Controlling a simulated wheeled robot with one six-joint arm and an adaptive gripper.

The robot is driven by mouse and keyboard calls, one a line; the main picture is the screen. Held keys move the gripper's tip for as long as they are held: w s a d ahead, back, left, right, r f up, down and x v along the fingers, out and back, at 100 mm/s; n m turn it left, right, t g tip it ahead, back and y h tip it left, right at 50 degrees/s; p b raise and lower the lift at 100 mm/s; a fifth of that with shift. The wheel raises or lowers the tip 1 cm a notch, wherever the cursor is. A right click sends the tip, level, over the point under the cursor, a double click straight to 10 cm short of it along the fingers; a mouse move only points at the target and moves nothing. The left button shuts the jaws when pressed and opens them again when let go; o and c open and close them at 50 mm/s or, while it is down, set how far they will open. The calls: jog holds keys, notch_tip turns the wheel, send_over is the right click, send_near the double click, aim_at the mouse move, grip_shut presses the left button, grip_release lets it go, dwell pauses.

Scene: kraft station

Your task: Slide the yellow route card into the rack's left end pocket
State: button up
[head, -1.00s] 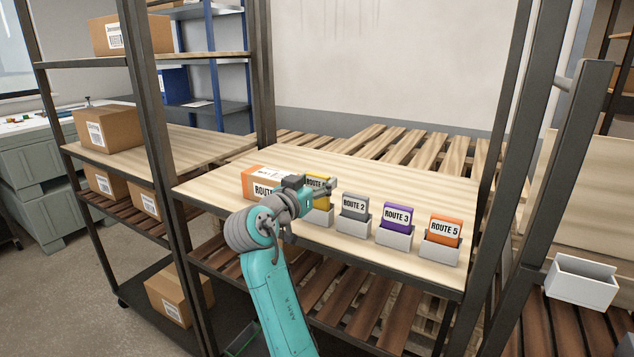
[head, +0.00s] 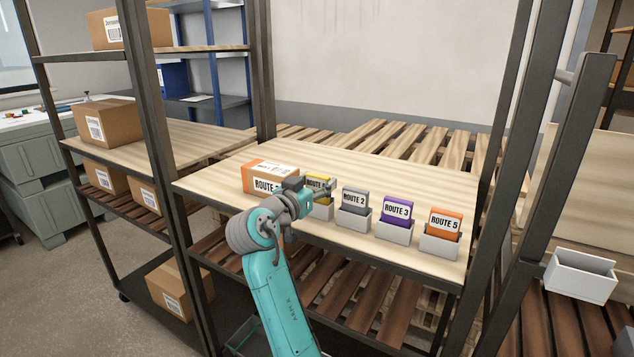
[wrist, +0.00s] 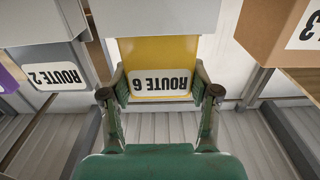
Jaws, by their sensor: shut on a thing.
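The yellow route card (head: 321,183) stands at the left end of the row of cards. In the wrist view the card (wrist: 160,50) appears upside down, and its label reads ROUTE 6. My gripper (wrist: 160,86) is shut on it, one green finger at each side edge. The light grey left end pocket (head: 324,212) is below the card in the head view and fills the top of the wrist view (wrist: 155,17). The card's lower end is hidden behind the pocket's front wall. My gripper (head: 322,192) covers part of the card in the head view.
Pockets to the right hold a grey ROUTE 2 card (head: 355,202), a purple ROUTE 3 card (head: 397,210) and an orange ROUTE 5 card (head: 444,222). A cardboard box (head: 263,178) stands close on the left. An empty grey bin (head: 580,276) is at far right.

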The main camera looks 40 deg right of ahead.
jog(key=o, duration=1.1)
